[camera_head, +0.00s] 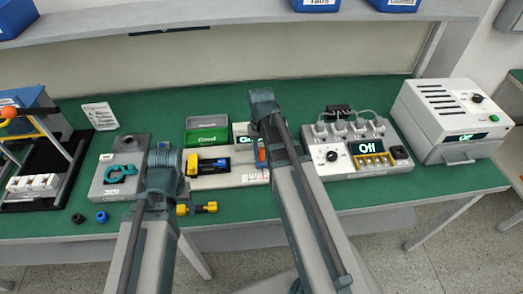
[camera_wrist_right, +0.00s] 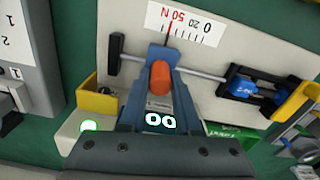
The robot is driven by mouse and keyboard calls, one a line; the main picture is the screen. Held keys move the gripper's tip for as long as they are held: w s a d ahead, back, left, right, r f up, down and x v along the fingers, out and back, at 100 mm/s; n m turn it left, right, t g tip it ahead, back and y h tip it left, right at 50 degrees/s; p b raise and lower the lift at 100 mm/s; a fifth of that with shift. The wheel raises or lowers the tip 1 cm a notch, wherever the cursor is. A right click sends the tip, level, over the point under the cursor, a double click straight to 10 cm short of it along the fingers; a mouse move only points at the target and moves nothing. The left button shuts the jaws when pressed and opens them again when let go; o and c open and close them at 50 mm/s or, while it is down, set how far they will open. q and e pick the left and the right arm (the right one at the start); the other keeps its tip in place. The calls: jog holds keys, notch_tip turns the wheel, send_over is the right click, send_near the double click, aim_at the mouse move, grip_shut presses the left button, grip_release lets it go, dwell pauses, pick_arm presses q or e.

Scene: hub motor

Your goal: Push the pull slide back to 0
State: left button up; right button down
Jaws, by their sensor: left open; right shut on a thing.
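The pull slide, a blue carriage (camera_wrist_right: 158,52) with an orange knob (camera_wrist_right: 160,78), sits on a metal rod on a pale plate in the right wrist view. My right gripper (camera_wrist_right: 160,90) is shut on the orange knob, one blue finger on each side. In the head view, the orange knob (camera_head: 261,154) shows beside my right arm. My left gripper (camera_head: 164,150) is open over the left side of the bench, with nothing seen in it.
A black-and-blue clamp (camera_wrist_right: 243,84) and yellow block (camera_wrist_right: 298,100) stand right of the slide. A grey block with a teal handle (camera_head: 119,173) is on the left. A power strip unit (camera_head: 357,150) and white oven-like box (camera_head: 452,120) stand on the right.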

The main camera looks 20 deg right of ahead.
dwell(0.8)
pick_arm(q)
jog(key=shift+d, duration=0.1)
pick_arm(e)
jog(key=shift+w+a, duration=0.25)
jog(key=shift+a, duration=0.6)
jog(key=shift+w+a, duration=0.25)
jog(key=shift+a, duration=0.65)
jog(key=shift+w+a, duration=0.25)
jog(key=shift+a, duration=0.6)
jog(key=c, duration=1)
grip_release()
jog(key=o, duration=0.4)
jog(key=shift+a, duration=0.15)
jog(key=shift+r, duration=0.1)
